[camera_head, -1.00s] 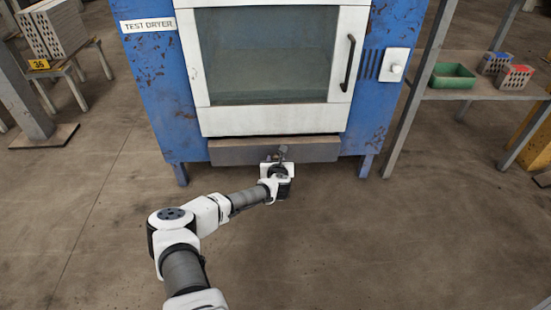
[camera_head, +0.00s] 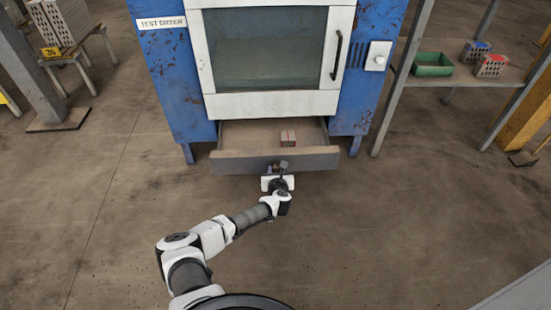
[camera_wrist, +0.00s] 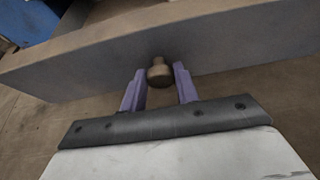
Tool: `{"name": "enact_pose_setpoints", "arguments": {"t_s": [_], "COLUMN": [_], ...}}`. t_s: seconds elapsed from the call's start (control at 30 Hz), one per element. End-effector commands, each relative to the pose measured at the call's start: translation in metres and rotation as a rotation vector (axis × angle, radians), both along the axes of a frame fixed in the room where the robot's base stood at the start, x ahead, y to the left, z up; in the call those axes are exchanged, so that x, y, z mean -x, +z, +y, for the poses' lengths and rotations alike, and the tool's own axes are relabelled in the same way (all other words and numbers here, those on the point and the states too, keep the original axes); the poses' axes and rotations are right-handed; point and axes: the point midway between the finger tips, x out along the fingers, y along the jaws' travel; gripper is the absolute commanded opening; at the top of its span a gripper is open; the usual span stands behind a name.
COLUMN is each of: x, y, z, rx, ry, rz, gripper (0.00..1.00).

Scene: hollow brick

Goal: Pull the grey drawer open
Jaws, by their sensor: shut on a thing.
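The grey drawer (camera_head: 235,163) sits low under the blue test dryer and stands pulled out, so its inside shows. A small brick-like block with a reddish mark (camera_head: 288,138) lies in it toward the back. My gripper (camera_head: 282,168) is at the middle of the drawer front. In the wrist view, the drawer front (camera_wrist: 230,45) crosses the picture, and its round brownish knob (camera_wrist: 160,73) sits between the two purple fingers of my gripper (camera_wrist: 160,85), which is shut on the knob.
The blue dryer (camera_head: 177,80) has a closed white-framed glass door (camera_head: 265,104). A shelf (camera_head: 440,85) at right bears a green tray (camera_head: 432,71) and hollow bricks (camera_head: 491,66). A bench with grey bricks (camera_head: 62,25) stands at left. The floor in front is clear.

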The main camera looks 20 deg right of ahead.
Motion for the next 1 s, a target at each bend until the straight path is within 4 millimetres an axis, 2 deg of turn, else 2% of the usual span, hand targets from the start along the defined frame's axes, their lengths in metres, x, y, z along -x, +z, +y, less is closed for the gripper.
{"name": "enact_pose_setpoints", "arguments": {"t_s": [0.2, 0.6, 0.63, 0.7, 0.77, 1.0], "x": [0.0129, 0.0145, 0.0145, 0.0145, 0.0144, 0.0143], "y": [0.0009, -0.0006, -0.0006, -0.0006, -0.0005, -0.0003], "z": [0.0038, 0.0042, 0.0041, 0.0042, 0.0042, 0.0042], "rx": [0.001, 0.000, 0.000, 0.000, 0.000, 0.000], "ry": [0.000, 0.000, 0.000, 0.000, 0.000, 0.000], "rz": [0.000, 0.000, 0.000, 0.000, 0.000, 0.000], "gripper": [0.00, 0.00, 0.34, 0.43, 0.51, 0.51]}}
